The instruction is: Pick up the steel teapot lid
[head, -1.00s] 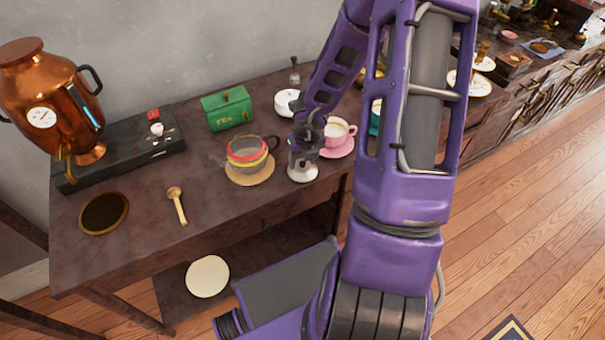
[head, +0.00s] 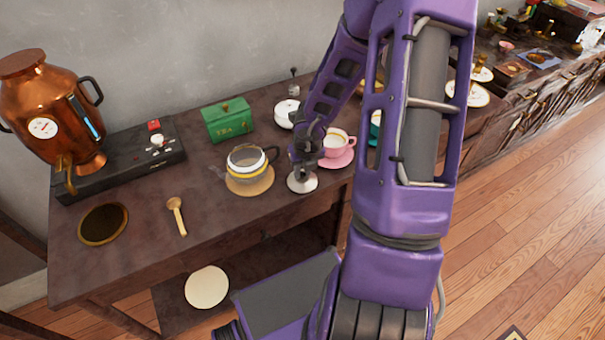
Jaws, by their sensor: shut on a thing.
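The steel teapot lid (head: 301,185) is a small, pale, shiny disc on the dark wooden table, just right of the glass teapot. My gripper (head: 303,172) points down over it and is shut on it at its top, hiding its knob. I cannot tell whether the lid rests on the table or is just above it. The glass teapot (head: 246,165) stands open on a round tan mat (head: 250,189), with its dark handle on the right and its spout on the left.
A pink cup (head: 338,140) on a pink saucer (head: 338,160) stands close right of my gripper. A green tea box (head: 228,121) and a white round pot (head: 287,114) stand behind. A wooden spoon (head: 176,214) lies left, near a copper urn (head: 45,105). The table front is mostly clear.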

